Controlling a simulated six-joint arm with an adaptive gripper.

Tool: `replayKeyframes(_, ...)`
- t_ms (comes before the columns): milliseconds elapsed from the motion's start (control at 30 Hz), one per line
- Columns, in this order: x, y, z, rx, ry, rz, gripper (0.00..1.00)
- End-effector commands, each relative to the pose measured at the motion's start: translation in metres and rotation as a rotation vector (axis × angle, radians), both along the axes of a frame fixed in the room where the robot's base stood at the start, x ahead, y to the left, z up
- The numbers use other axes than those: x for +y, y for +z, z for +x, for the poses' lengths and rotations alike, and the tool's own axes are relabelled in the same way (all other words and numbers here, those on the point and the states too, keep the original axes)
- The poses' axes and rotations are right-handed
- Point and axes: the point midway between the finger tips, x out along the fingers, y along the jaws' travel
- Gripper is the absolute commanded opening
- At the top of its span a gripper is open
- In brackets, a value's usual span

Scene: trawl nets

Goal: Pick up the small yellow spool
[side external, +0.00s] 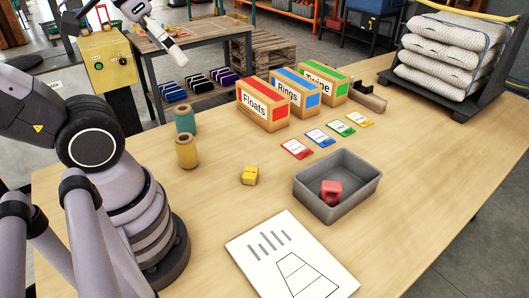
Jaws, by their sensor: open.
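A yellow spool (186,152) stands upright on the wooden table, just right of my arm. A teal spool (185,119) of similar size stands right behind it. A smaller yellow block-like piece (250,176) with a small dark mark lies further right, left of the grey bin; it looks boxy rather than spool-shaped. My gripper is not visible; only links of my arm show at the left. Nothing is seen touching the yellow spool.
A grey bin (350,204) holds a red piece (331,193). Boxes marked Floats (263,108), Rings (294,94) and Twine (325,86) stand behind several coloured cards. A printed sheet (292,262) lies in front. Bare table surrounds the yellow block-like piece.

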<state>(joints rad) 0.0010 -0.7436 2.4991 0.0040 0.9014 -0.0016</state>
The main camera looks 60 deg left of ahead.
Motion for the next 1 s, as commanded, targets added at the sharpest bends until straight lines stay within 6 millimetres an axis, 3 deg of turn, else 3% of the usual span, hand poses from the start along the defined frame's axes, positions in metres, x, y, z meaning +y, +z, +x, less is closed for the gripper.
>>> replayKeyframes(167,0.006,-0.019,0.013,0.159,-0.019,0.061,0.94)
replayKeyframes(367,0.022,-0.062,0.036,0.497,-0.080,0.238,0.94)
replayKeyframes(767,0.051,-0.162,0.073,1.086,-0.297,0.713,0.94)
replayKeyframes(1000,0.066,-0.233,0.083,1.348,-0.500,1.045,0.94)
